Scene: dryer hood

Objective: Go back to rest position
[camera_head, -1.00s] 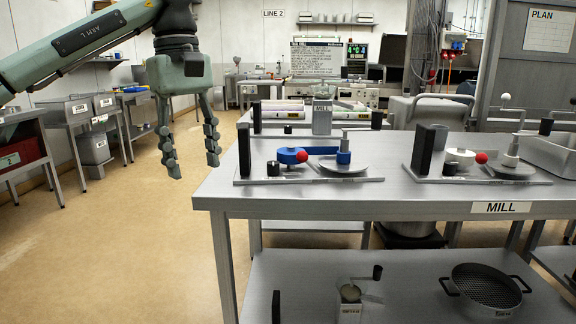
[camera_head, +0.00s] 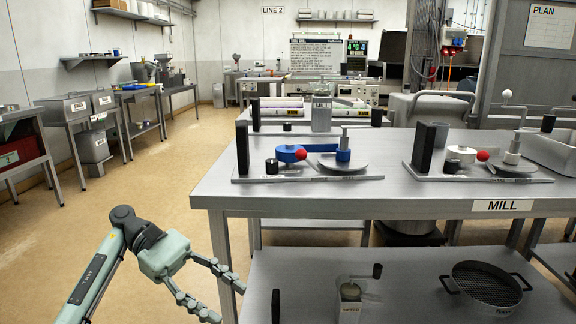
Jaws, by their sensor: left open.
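My left gripper (camera_head: 229,303) is at the lower left of the head view, low over the floor. Its two jointed fingers are spread apart and point right and down, with nothing between them. The fingertips overlap the left leg of the steel table marked MILL (camera_head: 430,208) in the picture; whether they touch it I cannot tell. My left arm comes up from the bottom edge and bends at the wrist. My right gripper does not show.
On the table stand a blue-armed device (camera_head: 292,154) and a white one with a red knob (camera_head: 461,155). The lower shelf holds a perforated pan (camera_head: 487,285) and a small grinder (camera_head: 350,300). Side tables (camera_head: 76,112) line the left wall. The tan floor (camera_head: 165,190) between is clear.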

